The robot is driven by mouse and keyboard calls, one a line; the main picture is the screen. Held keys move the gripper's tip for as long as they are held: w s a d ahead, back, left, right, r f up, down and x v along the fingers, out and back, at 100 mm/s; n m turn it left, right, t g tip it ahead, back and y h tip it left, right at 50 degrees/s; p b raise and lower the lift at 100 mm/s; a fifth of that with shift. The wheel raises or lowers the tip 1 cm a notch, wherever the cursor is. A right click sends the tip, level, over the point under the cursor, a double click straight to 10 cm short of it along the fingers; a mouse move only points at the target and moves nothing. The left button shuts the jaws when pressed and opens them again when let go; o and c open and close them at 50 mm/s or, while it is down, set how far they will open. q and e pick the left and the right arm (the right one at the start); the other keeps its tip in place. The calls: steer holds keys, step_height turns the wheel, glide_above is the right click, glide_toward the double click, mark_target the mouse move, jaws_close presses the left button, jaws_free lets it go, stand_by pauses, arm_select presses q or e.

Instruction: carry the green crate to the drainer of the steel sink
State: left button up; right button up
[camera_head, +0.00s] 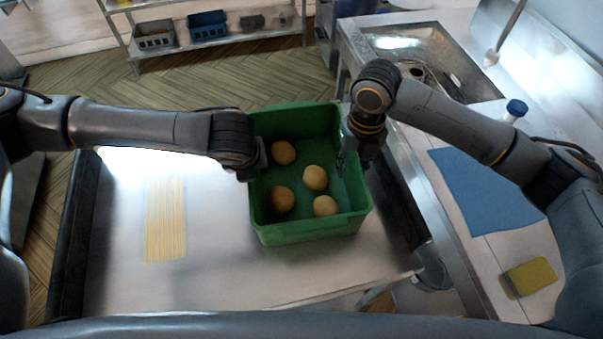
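The green crate (310,232) holds several round, tan balls (315,178) and appears to stand on the steel table, right of its middle. My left gripper (253,170) is at the crate's left wall, close to the rim. My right gripper (352,160) is at the right wall, with one finger showing on the inner side. The arms partly hide both contact areas, so I cannot tell whether the fingers are closed on the rim. The steel sink (440,78) is at the back right; my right arm hides part of its surroundings, including some of the drainer side.
The steel table (120,245) bears a bundle of yellow strands (165,220) at left. On the right counter lie a blue mat (485,190) and a yellow sponge (531,277); a blue-capped bottle (515,110) stands behind. A shelf with bins (207,27) is at the back.

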mark_target(354, 157)
arm_select(q)
steer(key=shift+f, duration=0.15)
arm_select(e)
steer(key=shift+f, duration=0.15)
arm_select(q)
jaws_close()
arm_select(e)
jaws_close()
